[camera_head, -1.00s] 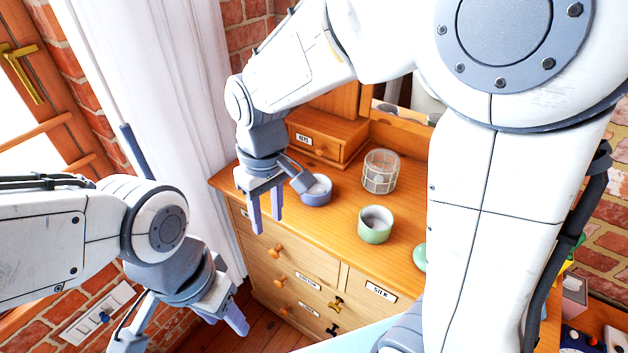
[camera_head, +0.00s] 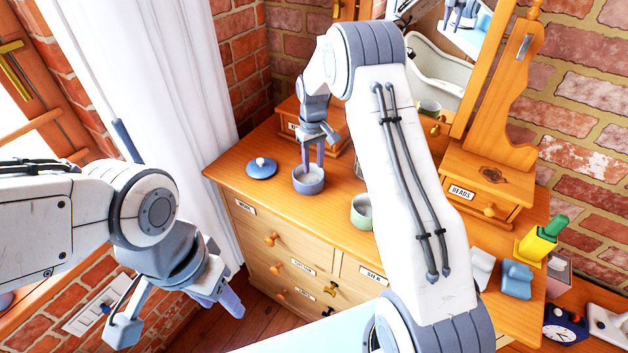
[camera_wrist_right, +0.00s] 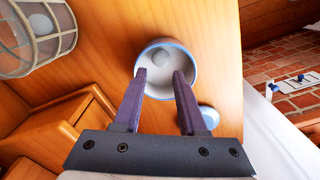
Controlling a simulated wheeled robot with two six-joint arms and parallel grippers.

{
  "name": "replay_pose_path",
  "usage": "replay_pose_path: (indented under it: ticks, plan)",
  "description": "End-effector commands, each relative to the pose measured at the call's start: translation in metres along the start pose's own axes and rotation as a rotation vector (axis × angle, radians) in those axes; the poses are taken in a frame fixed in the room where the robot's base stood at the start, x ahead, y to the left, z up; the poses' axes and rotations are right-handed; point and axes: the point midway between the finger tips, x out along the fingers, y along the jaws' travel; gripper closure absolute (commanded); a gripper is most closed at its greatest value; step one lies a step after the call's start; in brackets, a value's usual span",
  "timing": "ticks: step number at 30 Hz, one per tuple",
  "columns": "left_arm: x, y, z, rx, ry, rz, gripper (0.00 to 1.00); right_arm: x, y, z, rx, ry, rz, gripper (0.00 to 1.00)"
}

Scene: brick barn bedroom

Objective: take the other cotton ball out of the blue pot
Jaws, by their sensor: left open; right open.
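The blue pot (camera_head: 308,184) stands uncovered on the wooden dresser top. Its round blue lid (camera_head: 261,168) lies on the dresser to its left. My right gripper (camera_head: 310,166) points down over the pot, open. In the right wrist view the fingertips (camera_wrist_right: 163,76) reach the near rim of the pot (camera_wrist_right: 190,58), and a pale round cotton ball (camera_wrist_right: 154,57) shows inside, beyond the tips. Nothing is between the fingers. My left gripper (camera_head: 177,318) is open and empty, away from the dresser at lower left.
A green pot (camera_head: 361,213) stands right of the blue pot, partly behind my right arm. Small drawer units and a mirror line the dresser's back. The dresser's front left top is clear.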

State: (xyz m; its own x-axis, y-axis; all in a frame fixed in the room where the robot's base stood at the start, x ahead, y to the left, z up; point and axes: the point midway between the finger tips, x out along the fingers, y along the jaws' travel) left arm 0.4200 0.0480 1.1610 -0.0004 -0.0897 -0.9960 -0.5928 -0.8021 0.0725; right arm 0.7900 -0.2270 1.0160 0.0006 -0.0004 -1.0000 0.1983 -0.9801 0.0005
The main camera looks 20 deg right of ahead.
Motion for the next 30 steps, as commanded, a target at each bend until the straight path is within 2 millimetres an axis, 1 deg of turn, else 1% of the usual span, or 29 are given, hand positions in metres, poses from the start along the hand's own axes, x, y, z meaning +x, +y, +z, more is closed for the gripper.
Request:
replay_pose_path:
  ticks: [2,6,10,13,19,20,21,22,23,30]
  plan:
    - [-0.008,0.001,0.0,0.0,0.0,0.0,0.5,0.005,-0.001,0.001,0.0,-0.005,-0.001,0.59]
    - [-0.024,0.002,-0.001,-0.001,0.0,0.0,0.5,0.026,-0.002,0.003,0.0,-0.007,-0.002,0.59]
    - [-0.027,0.002,-0.002,-0.001,0.0,0.0,0.5,0.044,-0.002,0.002,0.0,-0.003,-0.001,0.59]
    - [-0.028,0.002,-0.002,-0.001,0.0,0.0,0.5,0.05,-0.002,0.002,0.0,-0.002,-0.001,0.59]
    - [-0.027,0.002,-0.001,0.0,0.0,0.0,0.5,0.051,-0.001,0.001,0.0,0.0,0.0,0.59]
    - [-0.027,0.002,-0.001,0.0,0.0,0.0,0.5,0.051,-0.001,0.002,0.0,0.0,0.0,0.7]
    - [-0.027,0.002,-0.001,0.0,0.0,0.0,0.5,0.051,-0.001,0.002,0.0,0.0,0.0,0.86]
    - [-0.027,0.002,-0.001,0.0,0.0,0.0,0.5,0.051,-0.001,0.002,0.0,0.0,0.0,0.97]
    - [-0.027,0.002,-0.001,0.0,0.0,0.0,0.5,0.051,-0.001,0.002,0.0,0.0,0.0,1.0]
    - [-0.027,0.002,-0.001,0.0,0.0,0.0,0.5,0.051,-0.001,0.002,0.0,-0.001,0.0,1.0]
